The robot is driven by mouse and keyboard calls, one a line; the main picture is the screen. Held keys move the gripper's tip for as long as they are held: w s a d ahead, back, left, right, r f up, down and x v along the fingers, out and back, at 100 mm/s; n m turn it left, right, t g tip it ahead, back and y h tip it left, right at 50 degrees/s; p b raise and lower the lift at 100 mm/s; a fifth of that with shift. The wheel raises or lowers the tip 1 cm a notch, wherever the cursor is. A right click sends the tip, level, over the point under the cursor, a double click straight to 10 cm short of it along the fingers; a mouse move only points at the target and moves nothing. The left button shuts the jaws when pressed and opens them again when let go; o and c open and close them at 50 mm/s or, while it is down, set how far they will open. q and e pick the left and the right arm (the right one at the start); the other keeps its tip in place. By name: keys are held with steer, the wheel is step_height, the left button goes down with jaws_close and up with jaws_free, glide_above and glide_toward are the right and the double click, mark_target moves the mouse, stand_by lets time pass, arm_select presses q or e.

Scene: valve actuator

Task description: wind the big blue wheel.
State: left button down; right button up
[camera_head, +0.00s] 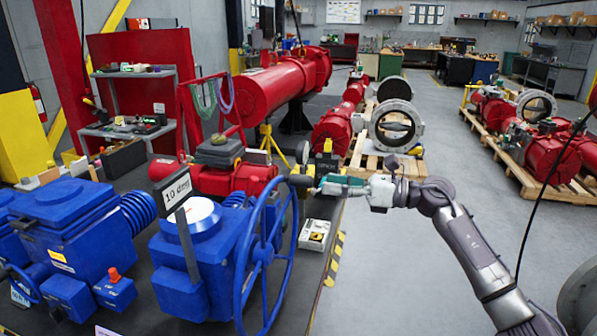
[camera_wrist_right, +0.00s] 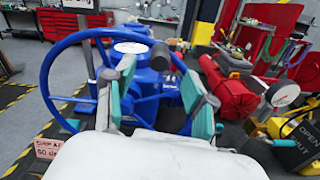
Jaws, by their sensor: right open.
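The big blue wheel (camera_head: 263,252) stands upright on the right side of a blue valve actuator (camera_head: 190,262) in the head view. Its rim and spokes also show in the right wrist view (camera_wrist_right: 46,85), partly hidden by my fingers. My right gripper (camera_head: 312,184) comes in from the right at the height of the wheel's upper rim. Its teal-padded fingers (camera_wrist_right: 160,88) are spread apart, with the wheel and actuator beyond them. I cannot tell whether a finger touches the rim. My left gripper is not in view.
A "10 deg" sign (camera_head: 176,190) stands in front of the actuator. A small white box (camera_head: 314,235) lies right of the wheel near the dark bench's striped edge. Red pipework (camera_head: 215,178) and a gauge (camera_wrist_right: 282,93) are close by. Clear floor (camera_head: 395,270) lies to the right.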

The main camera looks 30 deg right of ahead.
mark_target(299, 180)
steer(key=p+x, duration=0.2)
steer(key=x, duration=0.5)
steer(key=shift+w+r+p, duration=0.1)
steer(key=shift+r+p, duration=0.05)
steer(key=shift+p, duration=0.25)
steer(key=shift+w+a, duration=0.35)
steer(key=shift+w, duration=0.05)
steer(key=shift+w+a+f, duration=0.1)
steer(key=shift+w+f, duration=0.05)
steer(key=shift+f, duration=0.1)
jaws_close()
